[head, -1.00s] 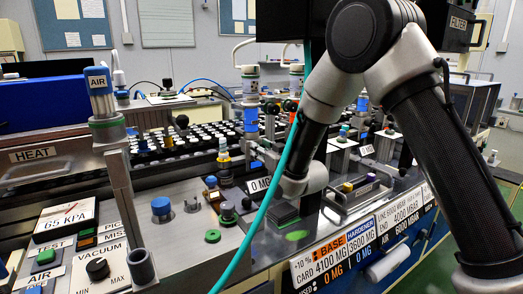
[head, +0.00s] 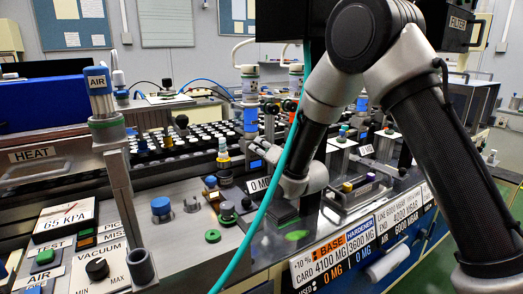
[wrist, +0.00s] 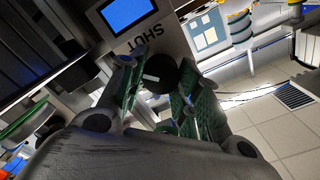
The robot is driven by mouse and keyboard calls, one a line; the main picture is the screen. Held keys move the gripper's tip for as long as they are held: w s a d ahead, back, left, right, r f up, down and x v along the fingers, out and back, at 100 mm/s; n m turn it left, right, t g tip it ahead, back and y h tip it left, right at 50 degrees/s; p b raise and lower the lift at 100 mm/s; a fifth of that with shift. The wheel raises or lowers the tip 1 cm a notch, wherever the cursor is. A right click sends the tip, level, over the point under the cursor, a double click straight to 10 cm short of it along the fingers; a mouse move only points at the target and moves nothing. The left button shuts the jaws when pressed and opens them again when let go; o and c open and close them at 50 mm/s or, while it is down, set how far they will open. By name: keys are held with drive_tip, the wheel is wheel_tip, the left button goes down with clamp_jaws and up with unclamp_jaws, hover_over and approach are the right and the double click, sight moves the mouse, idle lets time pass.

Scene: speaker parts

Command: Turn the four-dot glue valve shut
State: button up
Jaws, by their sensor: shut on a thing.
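In the wrist view my gripper (wrist: 161,72) has its two green-padded fingers on either side of a dark round knob (wrist: 158,80) with a white mark, and is shut on it.
A panel with a blue screen (wrist: 125,12) and the word SHOT stands close by the fingers. In the head view the teal hose (head: 262,215) hangs across the bench.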

drive_tip(key=m, duration=0.8)
drive_tip(key=shift+f+m, duration=0.15)
drive_tip(key=shift+m, duration=0.25)
drive_tip(key=shift+d, duration=0.1)
drive_tip(key=o, duration=1)
drive_tip(key=v, duration=1.2)
